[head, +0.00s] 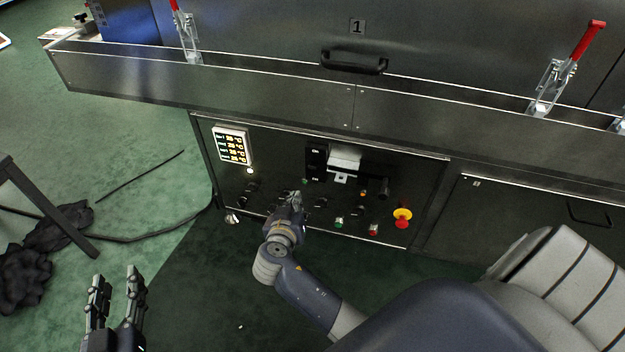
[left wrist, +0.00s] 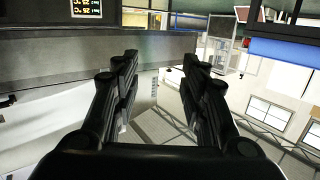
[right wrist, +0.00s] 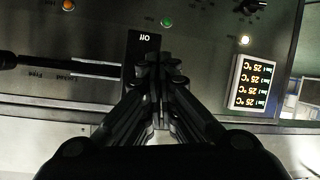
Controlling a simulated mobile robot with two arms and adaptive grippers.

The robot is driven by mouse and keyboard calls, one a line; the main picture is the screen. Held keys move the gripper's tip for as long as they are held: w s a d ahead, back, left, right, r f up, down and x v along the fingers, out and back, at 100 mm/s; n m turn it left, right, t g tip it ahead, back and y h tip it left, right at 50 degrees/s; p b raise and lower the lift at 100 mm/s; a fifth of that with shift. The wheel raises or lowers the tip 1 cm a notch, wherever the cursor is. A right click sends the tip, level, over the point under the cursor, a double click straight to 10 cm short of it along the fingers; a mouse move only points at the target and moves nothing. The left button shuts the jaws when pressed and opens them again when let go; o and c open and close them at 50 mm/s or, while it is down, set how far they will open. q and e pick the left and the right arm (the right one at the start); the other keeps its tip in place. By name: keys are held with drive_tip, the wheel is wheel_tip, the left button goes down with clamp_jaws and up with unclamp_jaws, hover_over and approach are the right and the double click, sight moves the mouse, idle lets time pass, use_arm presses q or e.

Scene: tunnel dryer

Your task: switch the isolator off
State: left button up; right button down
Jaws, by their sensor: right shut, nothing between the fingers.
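A black switch plate (head: 316,160), which looks like the isolator, is on the dark control panel (head: 270,185). In the right wrist view this plate (right wrist: 143,42) carries the word "Off", seen upside down. My right gripper (right wrist: 158,60) is shut and empty, its fingertips in front of the plate and hiding part of it; whether they touch cannot be told. In the head view my right gripper (head: 294,200) is low at the panel, below and left of the plate. The isolator's position is hidden. My left gripper (head: 118,285) is open and empty, away from the panel over the floor.
A lit temperature display (head: 231,146) is at the panel's left. A light block (head: 345,158) sits right of the plate. A red-and-yellow emergency stop (head: 402,217) and several small buttons and knobs are lower. A steel ledge (head: 270,92) juts out above. A cable (head: 150,238) lies on the green floor.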

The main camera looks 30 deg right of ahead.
use_arm(q)
wheel_tip(320, 180, up, 8)
drive_tip(key=s+t+b, duration=0.2)
drive_tip(key=shift+h, duration=0.4)
use_arm(e)
wheel_tip(320, 180, up, 7)
drive_tip(key=d+m+h, duration=0.2)
drive_tip(key=m+h, duration=0.1)
drive_tip(key=m, duration=0.1)
use_arm(q)
drive_tip(key=shift+a, duration=0.1)
use_arm(e)
drive_tip(key=shift+d+f, duration=0.1)
drive_tip(key=b, duration=0.2)
approach(316, 153)
drive_tip(key=x, duration=0.5)
drive_tip(key=shift+s+f, duration=0.1)
drive_tip(key=shift+f, duration=0.05)
drive_tip(key=shift+w+d+f, duration=0.1)
drive_tip(key=shift+w+d, duration=0.25)
drive_tip(key=shift+d, duration=0.1)
use_arm(q)
wheel_tip(316, 153, up, 8)
drive_tip(key=s+t+h, duration=0.1)
drive_tip(key=s+t, duration=0.1)
drive_tip(key=t, duration=0.2)
drive_tip(key=shift+d+f+t+h, duration=0.25)
drive_tip(key=shift+t+h, duration=0.05)
drive_tip(key=shift+t, duration=0.1)
drive_tip(key=shift+s, duration=0.15)
